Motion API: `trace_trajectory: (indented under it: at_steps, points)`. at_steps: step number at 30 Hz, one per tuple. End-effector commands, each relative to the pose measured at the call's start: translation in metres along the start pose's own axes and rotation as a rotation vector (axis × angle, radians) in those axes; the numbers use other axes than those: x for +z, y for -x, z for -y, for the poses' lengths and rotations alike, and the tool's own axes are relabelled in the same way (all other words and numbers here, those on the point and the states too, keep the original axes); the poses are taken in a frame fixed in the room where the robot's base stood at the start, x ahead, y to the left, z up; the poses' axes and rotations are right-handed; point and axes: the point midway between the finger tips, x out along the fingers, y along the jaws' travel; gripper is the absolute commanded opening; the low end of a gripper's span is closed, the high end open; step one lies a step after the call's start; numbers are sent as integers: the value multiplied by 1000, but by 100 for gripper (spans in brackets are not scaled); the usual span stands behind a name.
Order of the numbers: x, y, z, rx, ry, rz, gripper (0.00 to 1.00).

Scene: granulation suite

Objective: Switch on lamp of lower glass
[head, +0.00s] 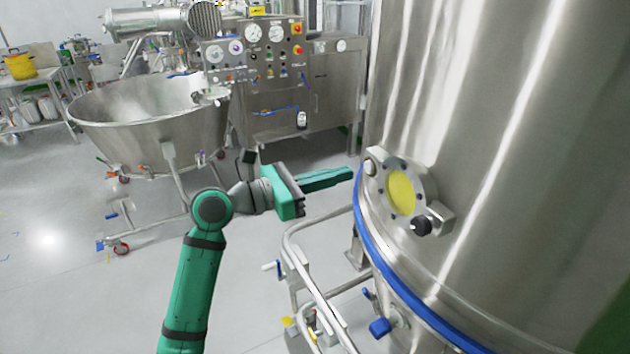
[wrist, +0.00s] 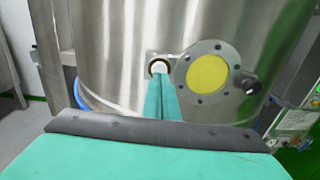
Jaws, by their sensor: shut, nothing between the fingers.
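The lower glass (head: 401,193) is a round yellow sight glass in a bolted steel flange, low on the big steel vessel. It also shows in the wrist view (wrist: 208,74). A small round button-like fitting (head: 369,167) sits on the flange's left side; in the wrist view it is a pale disc in a dark ring (wrist: 158,66). A black knob (head: 421,225) is on the flange's other side. My gripper (head: 350,173) is shut and empty, its tips pointing at the round fitting. In the wrist view the fingertips (wrist: 160,78) overlap its lower edge; I cannot tell whether they touch.
The vessel (head: 480,120) fills the right side, with a blue band (head: 365,235) below the glass. Steel pipes with a blue-handled valve (head: 380,327) stand under my gripper. A wheeled steel bowl (head: 150,120) and a gauge panel (head: 262,50) stand behind.

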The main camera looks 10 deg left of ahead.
Motion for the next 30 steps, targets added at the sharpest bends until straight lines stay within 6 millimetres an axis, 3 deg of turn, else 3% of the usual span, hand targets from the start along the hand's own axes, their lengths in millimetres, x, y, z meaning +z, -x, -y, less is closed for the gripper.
trace_trajectory:
  at_steps: [7,22,30]
  points:
    - [0,-31,0,-1,1,0,0]
    - [-1,-39,0,0,1,-1,0]
    - [0,-60,1,-3,0,1,0]
